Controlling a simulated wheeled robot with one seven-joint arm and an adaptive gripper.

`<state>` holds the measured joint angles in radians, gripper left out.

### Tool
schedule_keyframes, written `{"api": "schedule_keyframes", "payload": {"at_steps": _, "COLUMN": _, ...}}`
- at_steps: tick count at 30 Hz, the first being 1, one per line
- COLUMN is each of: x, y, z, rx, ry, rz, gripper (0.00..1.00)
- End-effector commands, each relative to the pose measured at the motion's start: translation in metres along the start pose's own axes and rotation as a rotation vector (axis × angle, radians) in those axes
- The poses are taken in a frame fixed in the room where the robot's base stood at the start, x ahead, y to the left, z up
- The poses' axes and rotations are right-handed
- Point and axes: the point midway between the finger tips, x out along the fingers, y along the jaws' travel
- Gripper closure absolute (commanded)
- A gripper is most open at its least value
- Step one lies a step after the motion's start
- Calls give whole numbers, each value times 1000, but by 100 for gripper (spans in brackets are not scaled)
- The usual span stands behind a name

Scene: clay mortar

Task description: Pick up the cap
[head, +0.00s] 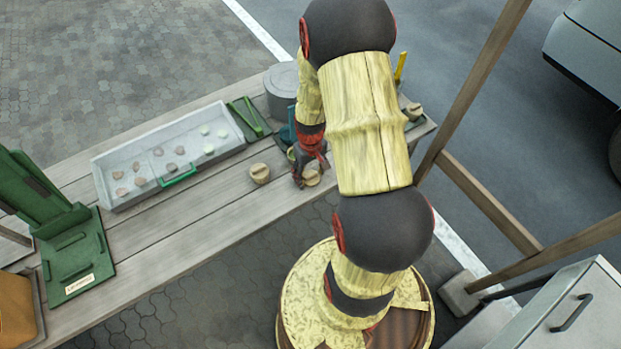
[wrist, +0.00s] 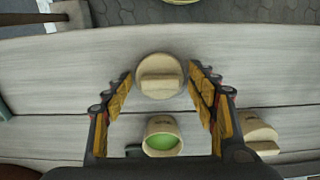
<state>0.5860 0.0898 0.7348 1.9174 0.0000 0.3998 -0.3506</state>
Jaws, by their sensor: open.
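A round, pale wooden cap with a raised bar across its top (wrist: 160,66) lies on the wooden table. It sits between the tips of my open gripper (wrist: 160,90) in the wrist view, with a gap to the fingers on both sides. In the head view my gripper (head: 309,170) points down at the table's near edge, and the cap (head: 312,178) shows partly behind its fingers.
A pale cup with green inside (wrist: 162,138) stands close to the cap, between my fingers' bases. A grey tray (head: 120,155) holds several small pieces. A grey round container (head: 282,88) stands behind. A green stand (head: 75,255) is at left.

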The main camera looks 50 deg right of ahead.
Motion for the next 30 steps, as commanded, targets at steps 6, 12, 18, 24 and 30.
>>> {"api": "schedule_keyframes", "payload": {"at_steps": 6, "x": -1, "y": 0, "z": 0, "rx": 0, "ry": 1, "rz": 0, "gripper": 46}}
{"api": "schedule_keyframes", "payload": {"at_steps": 12, "x": -1, "y": 0, "z": 0, "rx": 0, "ry": 0, "rz": 0, "gripper": 57}}
{"api": "schedule_keyframes", "payload": {"at_steps": 18, "x": -1, "y": 0, "z": 0, "rx": 0, "ry": 0, "rz": 0, "gripper": 62}}
{"api": "schedule_keyframes", "payload": {"at_steps": 24, "x": -2, "y": 0, "z": 0, "rx": 0, "ry": 0, "rz": 0, "gripper": 63}}
{"api": "schedule_keyframes", "payload": {"at_steps": 30, "x": -14, "y": 0, "z": 0, "rx": 0, "ry": 2, "rz": 1, "gripper": 63}}
